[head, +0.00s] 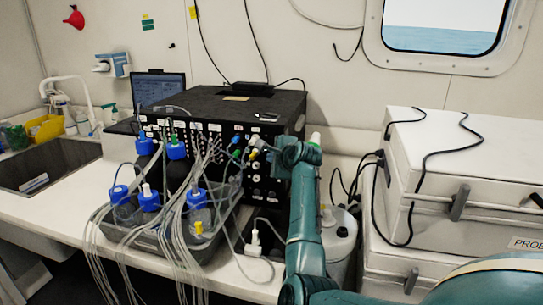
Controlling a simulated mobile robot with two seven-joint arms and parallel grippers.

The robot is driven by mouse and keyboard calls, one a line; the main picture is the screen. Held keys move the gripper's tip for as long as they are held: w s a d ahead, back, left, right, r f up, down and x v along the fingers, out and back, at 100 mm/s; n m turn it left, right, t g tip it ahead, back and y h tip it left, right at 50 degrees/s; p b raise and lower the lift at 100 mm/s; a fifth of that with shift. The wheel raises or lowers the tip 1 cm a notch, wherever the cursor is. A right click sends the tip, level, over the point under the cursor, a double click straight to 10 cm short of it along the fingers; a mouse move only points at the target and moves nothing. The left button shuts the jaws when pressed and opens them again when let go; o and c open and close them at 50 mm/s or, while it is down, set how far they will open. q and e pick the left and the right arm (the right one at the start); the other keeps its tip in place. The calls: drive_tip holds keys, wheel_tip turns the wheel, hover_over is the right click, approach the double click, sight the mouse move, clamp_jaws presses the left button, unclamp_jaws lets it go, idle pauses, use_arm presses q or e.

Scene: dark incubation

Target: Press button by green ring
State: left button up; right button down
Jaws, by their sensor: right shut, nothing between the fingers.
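The black instrument box (200,105) stands on the white bench, its front panel full of small labelled ports and tubing. A small green part (236,140) shows on the panel's right half, beside blue fittings (236,153); it is too small to tell whether it is the green ring, and I cannot make out the button by it. My right arm rises from the lower right, and my right gripper (262,147) is shut and empty in front of the panel's right part, its tips to the right of the green part. I cannot tell whether it touches the panel. My left gripper is out of view.
A grey tray (150,238) of blue-capped bottles (148,200) with many thin tubes stands before the box. A white plug (254,243) and a round white container (337,240) are near my arm. White cases (460,160) are stacked at right; a sink (50,165) is at left.

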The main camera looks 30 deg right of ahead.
drive_tip(key=shift+s+a, duration=0.35)
drive_tip(key=s+a, duration=0.4)
drive_tip(key=shift+a, duration=0.25)
idle(0.4)
drive_tip(key=shift+w+a, duration=0.1)
idle(0.4)
